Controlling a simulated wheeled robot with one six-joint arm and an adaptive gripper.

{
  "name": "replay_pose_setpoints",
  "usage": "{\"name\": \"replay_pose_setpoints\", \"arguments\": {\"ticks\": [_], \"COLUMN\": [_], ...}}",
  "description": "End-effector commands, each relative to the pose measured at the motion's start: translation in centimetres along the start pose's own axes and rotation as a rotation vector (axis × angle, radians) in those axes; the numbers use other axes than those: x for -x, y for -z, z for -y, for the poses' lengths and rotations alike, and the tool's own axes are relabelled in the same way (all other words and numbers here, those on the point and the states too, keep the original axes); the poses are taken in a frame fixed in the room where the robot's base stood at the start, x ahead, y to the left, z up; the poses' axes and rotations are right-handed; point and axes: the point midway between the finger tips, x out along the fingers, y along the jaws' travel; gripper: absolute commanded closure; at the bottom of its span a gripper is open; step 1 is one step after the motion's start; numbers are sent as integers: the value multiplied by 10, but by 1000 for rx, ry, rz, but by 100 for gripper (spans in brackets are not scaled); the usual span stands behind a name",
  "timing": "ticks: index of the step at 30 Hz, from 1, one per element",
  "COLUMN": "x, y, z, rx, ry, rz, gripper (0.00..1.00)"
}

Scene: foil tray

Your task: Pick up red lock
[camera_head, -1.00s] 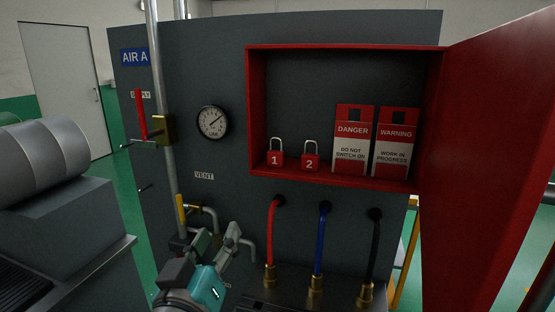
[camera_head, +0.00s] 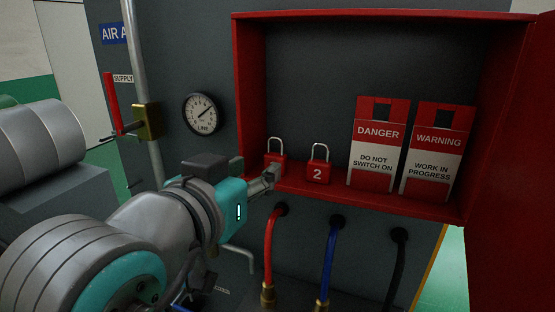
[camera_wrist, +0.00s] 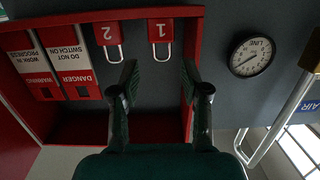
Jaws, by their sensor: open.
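Two red locks with silver shackles stand upright on the floor of the open red box. The lock marked 1 (camera_head: 275,158) is at the left, its lower part hidden behind my gripper in the head view. The lock marked 2 (camera_head: 318,172) stands to its right. My gripper (camera_head: 268,180) is open and empty at the box's front lower edge, just before lock 1. In the wrist view, which is upside down, lock 1 (camera_wrist: 161,31) lies beyond the gap between my fingertips (camera_wrist: 159,75). Lock 2 (camera_wrist: 108,35) is outside the fingers.
The red box (camera_head: 440,208) has a raised front lip and an open door at right. A DANGER tag (camera_head: 376,145) and a WARNING tag (camera_head: 437,150) stand in it. Red, blue and black hoses hang below. A gauge (camera_head: 201,114) and pipe (camera_head: 139,70) are left.

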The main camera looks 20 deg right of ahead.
Motion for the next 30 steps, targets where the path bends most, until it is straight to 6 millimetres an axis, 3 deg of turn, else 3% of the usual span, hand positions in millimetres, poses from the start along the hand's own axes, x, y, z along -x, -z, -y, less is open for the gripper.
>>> {"name": "replay_pose_setpoints", "arguments": {"ticks": [3,11,21,30], "x": [-16,-31,-73,-78], "y": [0,-1,-8,-8], "z": [0,0,1,2], "rx": [1,1,1,0], "ry": [-2,-1,-2,1], "rz": [-1,-1,-1,-1], "gripper": [54,54,54,54]}}
